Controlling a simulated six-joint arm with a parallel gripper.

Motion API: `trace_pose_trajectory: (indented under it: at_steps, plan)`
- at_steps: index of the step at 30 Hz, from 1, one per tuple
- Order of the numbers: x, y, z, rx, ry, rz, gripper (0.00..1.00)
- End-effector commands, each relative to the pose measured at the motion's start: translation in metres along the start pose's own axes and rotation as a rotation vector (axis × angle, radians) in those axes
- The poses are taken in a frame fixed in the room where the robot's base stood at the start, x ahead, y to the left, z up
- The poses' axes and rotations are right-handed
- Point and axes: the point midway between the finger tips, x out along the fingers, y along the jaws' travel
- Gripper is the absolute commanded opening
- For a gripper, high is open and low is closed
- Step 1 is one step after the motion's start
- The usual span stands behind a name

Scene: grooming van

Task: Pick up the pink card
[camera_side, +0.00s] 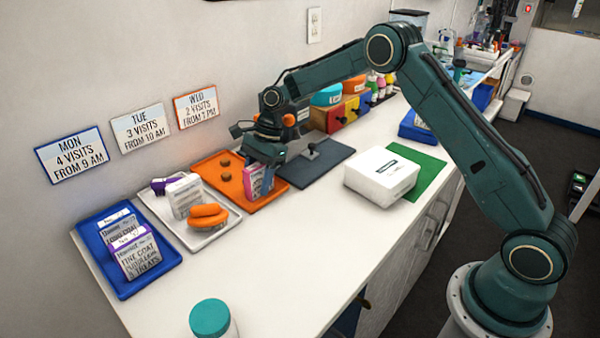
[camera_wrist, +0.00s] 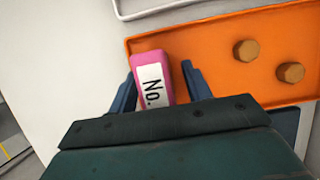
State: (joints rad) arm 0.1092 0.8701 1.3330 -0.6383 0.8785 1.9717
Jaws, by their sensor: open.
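The pink card (camera_side: 256,181) stands upright at the front end of the orange tray (camera_side: 226,176), with a white printed face. In the wrist view the pink card (camera_wrist: 151,78) shows its pink top edge and a white label reading "No.". My gripper (camera_side: 262,160) is above and around the card in the side view. In the wrist view my gripper (camera_wrist: 160,85) is open, with one blue finger on each side of the card. A gap shows at the right finger; the left finger is close to the card, and I cannot tell whether it touches.
Two brown round treats (camera_wrist: 291,72) lie on the orange tray. A dark mat (camera_side: 315,170) and white box (camera_side: 382,176) are to the right.

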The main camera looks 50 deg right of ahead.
Motion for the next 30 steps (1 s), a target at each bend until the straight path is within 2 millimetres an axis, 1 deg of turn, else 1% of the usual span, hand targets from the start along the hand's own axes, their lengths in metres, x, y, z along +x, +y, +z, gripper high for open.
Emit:
trace_pose_trajectory:
  at_steps: [7, 8, 9, 11, 12, 15, 25, 30]
  plan:
    - [0.0, 0.0, 0.0, 0.0, 0.0, 0.0, 0.49]
    - [0.0, 0.0, 0.0, 0.0, 0.0, 0.0, 0.45]
    - [0.0, 0.0, 0.0, 0.0, 0.0, 0.0, 0.37]
    - [-0.001, 0.0, 0.0, 0.0, 0.0, 0.0, 0.26]
    - [-0.001, 0.0, 0.0, 0.0, 0.0, 0.0, 0.18]
    - [-0.001, 0.0, 0.0, 0.0, 0.0, 0.0, 0.01]
    - [-0.003, 0.0, 0.001, 0.0, 0.0, -0.001, 0.01]
    - [-0.013, -0.001, 0.005, -0.002, -0.001, -0.002, 0.01]
